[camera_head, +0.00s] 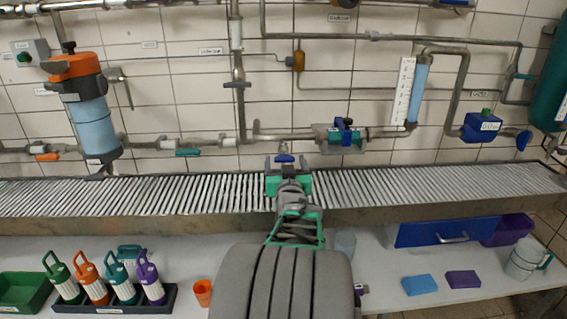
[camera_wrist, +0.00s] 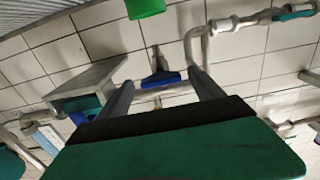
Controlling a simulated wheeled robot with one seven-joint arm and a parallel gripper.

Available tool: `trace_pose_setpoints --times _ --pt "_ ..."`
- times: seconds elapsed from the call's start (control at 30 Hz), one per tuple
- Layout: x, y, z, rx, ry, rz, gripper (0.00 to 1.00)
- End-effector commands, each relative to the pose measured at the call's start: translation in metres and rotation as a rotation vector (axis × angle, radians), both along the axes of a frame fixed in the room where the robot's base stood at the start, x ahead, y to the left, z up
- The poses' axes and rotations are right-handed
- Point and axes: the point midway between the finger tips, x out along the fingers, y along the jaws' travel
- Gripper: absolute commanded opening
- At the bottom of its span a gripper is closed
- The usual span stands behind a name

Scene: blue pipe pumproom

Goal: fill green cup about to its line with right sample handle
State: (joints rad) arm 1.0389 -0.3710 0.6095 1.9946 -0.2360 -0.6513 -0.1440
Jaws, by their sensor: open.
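A blue tap handle (camera_head: 284,158), which looks like the right sample handle, sits on the wall just beyond my gripper (camera_head: 287,168). In the wrist view the handle (camera_wrist: 162,79) shows between the tips of my gripper (camera_wrist: 161,76), which is open and empty. I cannot tell whether a finger touches it. A bright green object (camera_wrist: 146,7), likely the green cup, is cut off by the top edge of the wrist view, close to the grating. It is not visible in the head view, where my arm may hide it. Its fill line and level cannot be seen.
A ribbed drain grating (camera_head: 130,196) runs along the wall. A blue-and-green pipe unit (camera_head: 341,137) lies right of my gripper; a teal valve (camera_head: 188,152) lies left.

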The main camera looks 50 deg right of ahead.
Motion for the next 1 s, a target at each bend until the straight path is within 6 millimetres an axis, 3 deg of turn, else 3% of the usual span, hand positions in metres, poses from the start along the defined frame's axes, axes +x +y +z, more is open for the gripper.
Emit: trace_pose_setpoints --times 0.23,0.53,1.0 --pt "0.028 -0.031 -0.001 0.002 0.001 0.002 0.76" --pt "0.032 -0.035 0.0 0.002 0.001 0.002 0.76" --pt "0.032 -0.035 0.0 0.002 0.002 0.002 0.39"
